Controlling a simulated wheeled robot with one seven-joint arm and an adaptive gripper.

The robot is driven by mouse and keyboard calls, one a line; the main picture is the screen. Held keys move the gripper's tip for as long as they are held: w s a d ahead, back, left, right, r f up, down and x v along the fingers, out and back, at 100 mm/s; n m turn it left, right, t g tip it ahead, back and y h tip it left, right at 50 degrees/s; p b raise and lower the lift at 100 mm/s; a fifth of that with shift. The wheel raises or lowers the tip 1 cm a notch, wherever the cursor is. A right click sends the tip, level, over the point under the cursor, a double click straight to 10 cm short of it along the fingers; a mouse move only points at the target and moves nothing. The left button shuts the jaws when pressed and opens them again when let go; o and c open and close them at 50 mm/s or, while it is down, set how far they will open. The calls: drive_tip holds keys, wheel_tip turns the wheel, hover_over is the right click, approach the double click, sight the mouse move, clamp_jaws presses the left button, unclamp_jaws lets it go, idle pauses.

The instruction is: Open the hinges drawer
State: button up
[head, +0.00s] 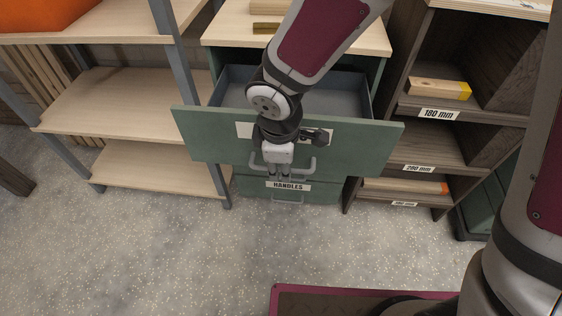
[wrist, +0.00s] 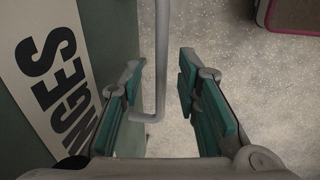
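The hinges drawer (head: 205,135) is the upper green drawer of the cabinet and stands pulled out, its grey inside (head: 345,95) showing. Its white label (head: 243,130) is mostly behind my arm in the head view; the wrist view shows the letters "NGES" on the label (wrist: 45,65). The drawer's grey bar handle (head: 312,165) also shows in the wrist view (wrist: 161,55). My gripper (head: 279,177) is at this handle, with its fingers (wrist: 160,80) apart on either side of the bar. A gap shows between the bar and the right finger.
A lower drawer (head: 325,190) labelled "HANDLES" is below. Wooden shelves on a grey frame (head: 130,110) stand at left. A dark shelf unit (head: 470,140) with wood pieces and length labels stands at right. Speckled floor (head: 180,250) in front is clear on the left.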

drive_tip(key=shift+r, duration=0.1)
wheel_tip(320, 180, up, 12)
drive_tip(key=s, duration=0.2)
drive_tip(key=shift+s+f, duration=0.15)
drive_tip(key=shift+f, duration=0.05)
drive_tip(key=s+d+r+m+h, duration=0.1)
drive_tip(key=s+d+r+m, duration=0.25)
drive_tip(key=d, duration=0.45)
drive_tip(key=s+d+r+m+h, duration=0.1)
drive_tip(key=s+d+r+m, duration=0.15)
drive_tip(key=d+m, duration=0.4)
drive_tip(key=s+d+r+m+g+y, duration=0.1)
drive_tip(key=s+d+m, duration=0.3)
drive_tip(key=s, duration=0.3)
drive_tip(key=s+d+r+m+y, duration=0.1)
drive_tip(key=s+d+m, duration=0.3)
drive_tip(key=s, duration=0.3)
wheel_tip(320, 180, up, 22)
drive_tip(key=t+p, duration=0.3)
drive_tip(key=p, duration=1.7)
drive_tip(key=shift+w+f, duration=0.15)
drive_tip(key=shift+w, duration=0.15)
